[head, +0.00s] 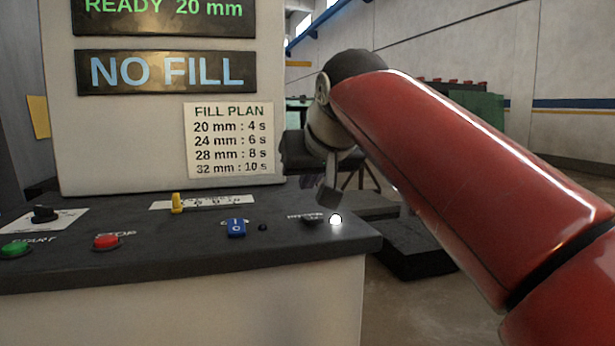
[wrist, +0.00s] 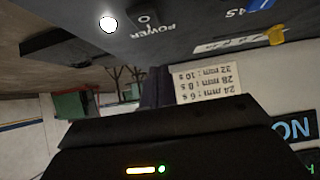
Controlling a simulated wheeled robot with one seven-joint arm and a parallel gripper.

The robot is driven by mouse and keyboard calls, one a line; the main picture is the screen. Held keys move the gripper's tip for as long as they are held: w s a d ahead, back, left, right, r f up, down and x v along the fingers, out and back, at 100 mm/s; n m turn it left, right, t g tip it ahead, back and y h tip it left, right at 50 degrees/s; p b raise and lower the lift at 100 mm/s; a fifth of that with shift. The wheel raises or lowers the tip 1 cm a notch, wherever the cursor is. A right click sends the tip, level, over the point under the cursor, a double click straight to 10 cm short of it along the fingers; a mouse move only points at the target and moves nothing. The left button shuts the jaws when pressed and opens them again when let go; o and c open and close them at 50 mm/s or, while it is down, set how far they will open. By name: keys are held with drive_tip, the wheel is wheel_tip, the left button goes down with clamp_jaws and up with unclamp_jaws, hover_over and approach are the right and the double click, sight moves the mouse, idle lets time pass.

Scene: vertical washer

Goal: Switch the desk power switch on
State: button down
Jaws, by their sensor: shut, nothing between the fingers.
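The power switch (head: 313,221) is a small dark rocker on the desk top (head: 270,255), near its right end. In the wrist view, which is upside down, the switch (wrist: 143,18) shows an "O" mark beside the word POWER. A round white lamp (head: 335,220) glows right next to it; the lamp also shows in the wrist view (wrist: 108,24). My gripper (head: 328,195) is shut and empty, pointing down just above and behind the switch and lamp. Its dark fingers also show in the wrist view (wrist: 157,88). They appear apart from the switch.
A blue rocker (head: 236,228), yellow lever (head: 177,203), red stop button (head: 107,242), green start button (head: 16,249) and black knob (head: 45,213) stand to the left. An upright panel (head: 170,130) rises behind, reading NO FILL.

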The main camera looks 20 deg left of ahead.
drive_tip(key=s+d+r+p, duration=0.1)
drive_tip(key=s+d+r, duration=0.2)
drive_tip(key=r, duration=0.5)
drive_tip(key=shift+s+r+p, duration=0.4)
drive_tip(key=shift+s, duration=0.5)
drive_tip(key=s+d+f+m+g+h, duration=0.1)
drive_tip(key=s+d+f, duration=0.4)
drive_tip(key=f, duration=0.8)
drive_tip(key=s+d+f+m+g+h, duration=0.1)
drive_tip(key=s+d+f, duration=0.5)
drive_tip(key=d+f, duration=0.6)
drive_tip(key=s+d+f+m+g+h, duration=0.1)
drive_tip(key=s+d+f+m+h, duration=0.2)
drive_tip(key=d+f, duration=0.6)
wheel_tip(320, 180, down, 5)
drive_tip(key=shift+s+d+r+m, duration=0.2)
drive_tip(key=shift+s+m, duration=0.4)
drive_tip(key=shift+s, duration=0.6)
